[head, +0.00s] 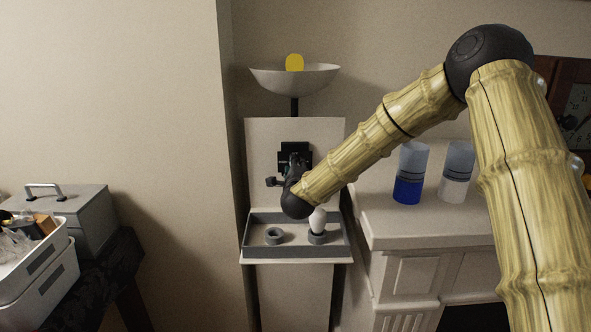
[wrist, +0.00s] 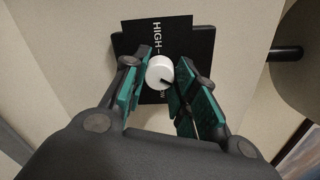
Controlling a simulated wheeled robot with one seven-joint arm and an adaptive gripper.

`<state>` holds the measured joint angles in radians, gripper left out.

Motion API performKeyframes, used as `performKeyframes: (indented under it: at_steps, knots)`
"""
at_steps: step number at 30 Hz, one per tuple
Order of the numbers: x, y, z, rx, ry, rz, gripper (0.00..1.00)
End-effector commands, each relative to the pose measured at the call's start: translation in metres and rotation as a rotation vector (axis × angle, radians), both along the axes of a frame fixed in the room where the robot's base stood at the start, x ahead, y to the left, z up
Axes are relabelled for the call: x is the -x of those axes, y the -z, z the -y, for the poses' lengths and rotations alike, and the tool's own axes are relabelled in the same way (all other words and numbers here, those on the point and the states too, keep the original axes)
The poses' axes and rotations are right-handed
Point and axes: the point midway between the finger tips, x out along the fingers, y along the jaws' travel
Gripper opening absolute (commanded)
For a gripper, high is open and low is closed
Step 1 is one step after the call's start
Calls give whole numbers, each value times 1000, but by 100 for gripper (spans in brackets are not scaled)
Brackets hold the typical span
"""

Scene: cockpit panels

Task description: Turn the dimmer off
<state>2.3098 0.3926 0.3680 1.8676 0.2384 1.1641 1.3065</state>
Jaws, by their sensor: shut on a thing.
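The dimmer is a white round knob (wrist: 160,71) with a dark pointer mark, on a black plate (wrist: 190,42) lettered "HIGH" with part of another word showing. My gripper (wrist: 160,80) has its green-padded fingers on both sides of the knob and is shut on it. In the wrist view the pointer mark lies toward the lower right of the knob. In the head view, my gripper (head: 292,165) is at the black plate (head: 295,149) on the pale upright panel, and it hides the knob there.
Below the panel is a grey tray (head: 260,252) with a grey ring (head: 273,236) and a white bulb-like object (head: 317,219). A bowl (head: 275,80) stands above. Two cylinders, one blue-filled (head: 408,188), stand on the right-hand ledge. A dark rod (wrist: 287,53) juts beside the plate.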

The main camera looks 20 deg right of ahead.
Motion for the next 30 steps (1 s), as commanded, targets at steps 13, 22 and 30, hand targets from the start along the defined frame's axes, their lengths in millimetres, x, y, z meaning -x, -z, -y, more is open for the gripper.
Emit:
performKeyframes:
  at_steps: [13,22,30]
  knots:
    - [0,0,-2,368,-2,-104,4]
    - [0,0,-2,510,-2,-145,4]
    - [0,1,-2,554,-2,-159,4]
